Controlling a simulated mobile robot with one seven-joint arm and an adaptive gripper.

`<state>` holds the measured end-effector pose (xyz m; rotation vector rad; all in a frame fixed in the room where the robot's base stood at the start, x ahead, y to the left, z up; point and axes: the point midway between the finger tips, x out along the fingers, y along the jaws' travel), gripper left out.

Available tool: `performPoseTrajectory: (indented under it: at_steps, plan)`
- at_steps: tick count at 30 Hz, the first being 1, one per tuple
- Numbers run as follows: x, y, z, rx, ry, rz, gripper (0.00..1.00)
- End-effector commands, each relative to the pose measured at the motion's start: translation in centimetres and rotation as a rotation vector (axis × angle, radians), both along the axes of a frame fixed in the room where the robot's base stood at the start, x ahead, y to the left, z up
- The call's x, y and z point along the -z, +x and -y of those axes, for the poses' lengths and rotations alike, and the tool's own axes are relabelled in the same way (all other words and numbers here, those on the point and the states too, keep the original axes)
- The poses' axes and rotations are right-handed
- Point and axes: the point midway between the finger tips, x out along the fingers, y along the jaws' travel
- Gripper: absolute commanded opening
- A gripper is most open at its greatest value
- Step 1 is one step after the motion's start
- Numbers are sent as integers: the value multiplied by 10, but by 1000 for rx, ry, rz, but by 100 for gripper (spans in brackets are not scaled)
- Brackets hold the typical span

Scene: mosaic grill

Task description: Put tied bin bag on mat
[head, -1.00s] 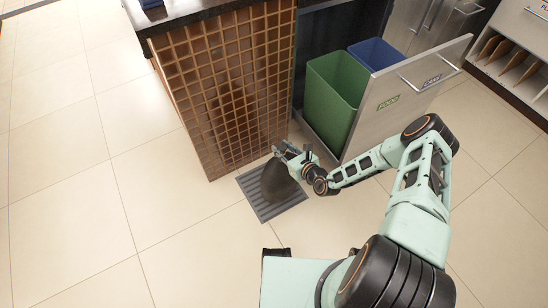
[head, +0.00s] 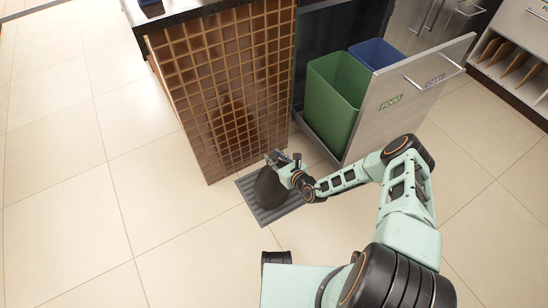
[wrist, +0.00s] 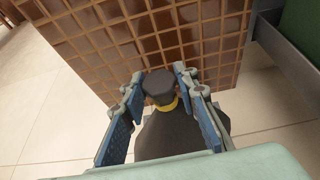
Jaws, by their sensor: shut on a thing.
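The tied bin bag (head: 269,188) is dark and rounded, with a gathered neck. In the head view it is over the grey ribbed mat (head: 286,206) on the floor; I cannot tell whether its base touches the mat. My gripper (head: 277,158) is at the top of the bag. In the wrist view my gripper (wrist: 160,84) has its two blue-padded fingers on either side of the dark knot (wrist: 159,84), above a yellow tie (wrist: 168,105). It is shut on the bag's neck. The bag's body (wrist: 168,135) hides the mat in the wrist view.
A brown tiled counter side (head: 225,95) stands just behind the mat. To the right, a pulled-out drawer holds a green bin (head: 335,100) and a blue bin (head: 375,62); its front panel (head: 405,95) stands near my arm. The tiled floor (head: 90,220) at left is clear.

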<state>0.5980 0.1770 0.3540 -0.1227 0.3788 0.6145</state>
Motion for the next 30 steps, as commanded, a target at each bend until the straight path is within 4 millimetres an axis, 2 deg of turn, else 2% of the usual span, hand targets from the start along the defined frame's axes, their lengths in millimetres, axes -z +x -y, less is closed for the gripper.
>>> performPoseTrajectory:
  at_steps: [4,5,9,20,23,30]
  plan:
    - [1,2,0,1,2,5,0]
    - [4,0,0,0,-1,-1,28]
    - [3,0,0,0,0,-1,44]
    - [-2,0,0,0,1,-1,45]
    - [-7,-10,7,-1,0,-2,45]
    - [-28,-48,35,1,1,-4,45]
